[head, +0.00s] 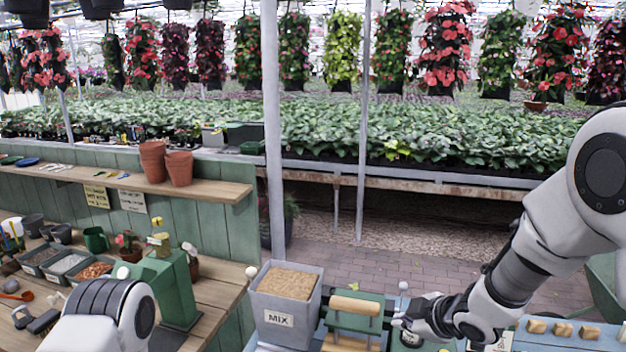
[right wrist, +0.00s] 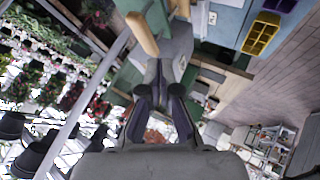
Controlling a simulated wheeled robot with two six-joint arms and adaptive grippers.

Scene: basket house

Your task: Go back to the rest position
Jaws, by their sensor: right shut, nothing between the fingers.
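My right arm comes in from the right in the head view. Its gripper (head: 405,322) is just right of a green press-like device with a wooden bar (head: 355,306); I cannot tell if they touch. In the right wrist view the two dark fingers (right wrist: 162,72) come together with nothing seen between them. A wooden bar (right wrist: 142,34) shows beyond the fingertips. A rounded white part of my left arm shows at the lower left of the head view; its gripper is out of view.
A grey bin marked MIX (head: 284,319), filled with brown material, stands left of the device. A thin rod with a white ball (head: 403,287) rises close by the right gripper. The left bench (head: 215,290) carries pots and trays. Brick floor (head: 420,270) lies behind.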

